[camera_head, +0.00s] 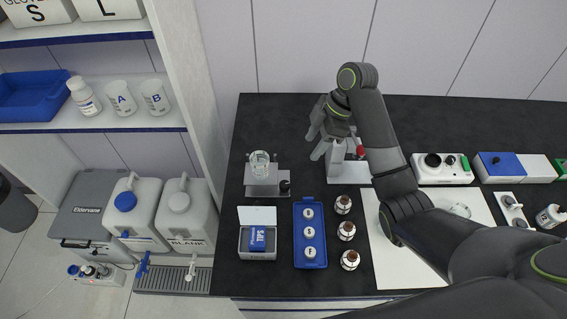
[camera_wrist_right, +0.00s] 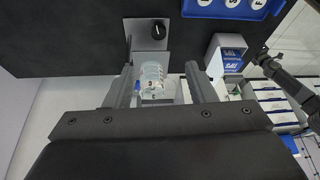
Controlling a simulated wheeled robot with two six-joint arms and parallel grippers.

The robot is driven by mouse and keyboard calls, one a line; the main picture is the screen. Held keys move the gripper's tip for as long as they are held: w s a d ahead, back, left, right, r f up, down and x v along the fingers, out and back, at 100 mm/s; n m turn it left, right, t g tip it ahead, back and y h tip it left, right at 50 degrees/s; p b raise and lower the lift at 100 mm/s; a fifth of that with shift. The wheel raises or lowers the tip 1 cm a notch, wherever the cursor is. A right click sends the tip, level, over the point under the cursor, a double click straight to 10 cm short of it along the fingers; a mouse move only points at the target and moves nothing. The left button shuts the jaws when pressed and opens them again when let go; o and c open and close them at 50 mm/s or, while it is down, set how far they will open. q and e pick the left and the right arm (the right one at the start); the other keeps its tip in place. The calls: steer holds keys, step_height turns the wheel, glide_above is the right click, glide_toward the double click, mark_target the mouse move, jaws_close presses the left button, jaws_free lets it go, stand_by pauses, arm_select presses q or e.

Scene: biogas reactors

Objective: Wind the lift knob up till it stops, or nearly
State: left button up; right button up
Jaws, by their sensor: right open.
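The lift knob is a small black knob (camera_head: 285,186) at the front right of a grey lift stand (camera_head: 262,190). In the right wrist view the black knob (camera_wrist_right: 158,31) is near the top, on a grey plate. A clear glass beaker (camera_head: 260,161) stands on the lift's platform. My right gripper (camera_head: 318,132) is open, above the bench behind and to the right of the lift, apart from the knob. In the wrist view the beaker (camera_wrist_right: 152,78) appears between its fingers, farther off. A grey arm, seemingly my left, shows at that view's right; its jaws are unclear.
A tips box (camera_head: 257,240) with its lid open and a blue tray (camera_head: 310,262) of white-capped vials stand in front of the lift. Several brown bottles (camera_head: 347,231) are right of the tray. A grey stand with a red knob (camera_head: 360,151) is beside my right gripper.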

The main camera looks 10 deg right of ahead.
steer(key=w, duration=0.1)
steer(key=b, duration=0.8)
glide_toward(285, 184)
steer(key=x, duration=0.6)
steer(key=shift+a+f, duration=0.1)
steer(key=shift+f, duration=0.15)
arm_select(q)
step_height(285, 184, down, 8)
steer(key=shift+s, duration=0.4)
arm_select(e)
steer(key=shift+x, duration=0.85)
arm_select(q)
steer(key=shift+r, duration=0.1)
arm_select(e)
steer(key=c, duration=1)
arm_select(q)
steer(key=shift+r, duration=0.1)
arm_select(e)
steer(key=shift+o, duration=0.2)
